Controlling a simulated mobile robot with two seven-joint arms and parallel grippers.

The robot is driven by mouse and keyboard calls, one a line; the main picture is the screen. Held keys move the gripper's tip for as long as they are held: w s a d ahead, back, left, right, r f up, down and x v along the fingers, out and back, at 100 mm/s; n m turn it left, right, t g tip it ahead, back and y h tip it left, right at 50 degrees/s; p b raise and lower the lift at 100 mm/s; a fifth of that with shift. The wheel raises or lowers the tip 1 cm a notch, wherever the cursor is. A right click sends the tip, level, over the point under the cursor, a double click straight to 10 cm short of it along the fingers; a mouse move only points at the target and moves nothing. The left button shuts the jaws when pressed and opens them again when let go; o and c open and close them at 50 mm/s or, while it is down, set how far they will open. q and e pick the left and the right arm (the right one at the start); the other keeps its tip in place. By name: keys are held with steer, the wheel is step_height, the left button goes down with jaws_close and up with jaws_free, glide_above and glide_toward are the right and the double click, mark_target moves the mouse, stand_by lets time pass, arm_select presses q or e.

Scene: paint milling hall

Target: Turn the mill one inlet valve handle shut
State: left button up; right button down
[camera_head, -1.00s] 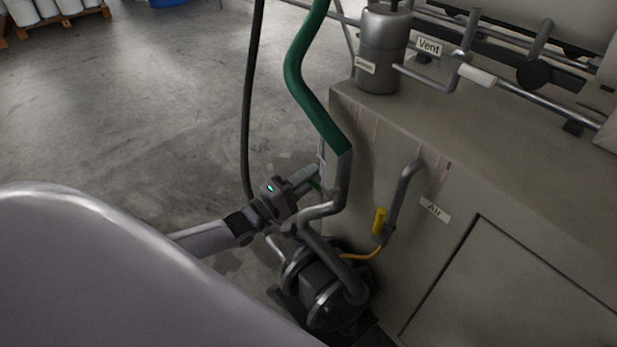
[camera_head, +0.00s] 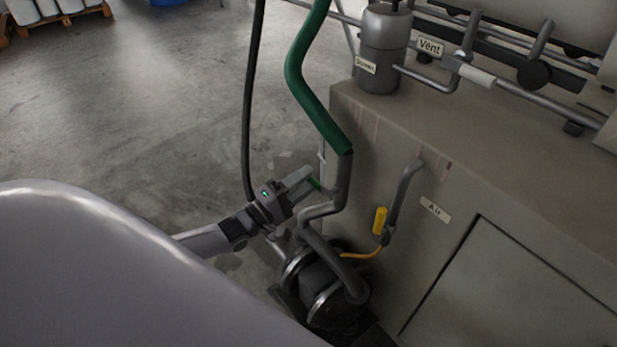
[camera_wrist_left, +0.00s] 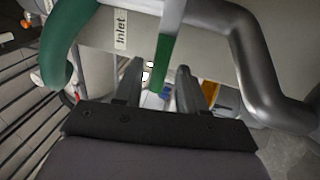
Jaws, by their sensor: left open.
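The inlet valve handle (camera_head: 314,184) is a short lever with a green grip, beside the grey pipe below the green hose. In the left wrist view the handle (camera_wrist_left: 160,78) hangs down with its green end in the gap between my fingers, near the Inlet label (camera_wrist_left: 121,28). My left gripper (camera_head: 303,181) is open at the handle, its fingers on either side in the left wrist view (camera_wrist_left: 160,75). I cannot tell whether a finger touches it. In the head view the fingers partly hide the handle. My right gripper is not in view.
The green hose (camera_head: 310,90) and grey pipe (camera_head: 342,185) stand right beside the gripper. A black cable (camera_head: 248,110) hangs behind it. The pump (camera_head: 325,285) sits below, and a yellow-handled air valve (camera_head: 380,220) is on the cabinet to the right. Open floor lies left.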

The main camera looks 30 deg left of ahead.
arm_select(q)
steer(key=shift+p+v, duration=0.3)
steer(key=shift+v, duration=2.5)
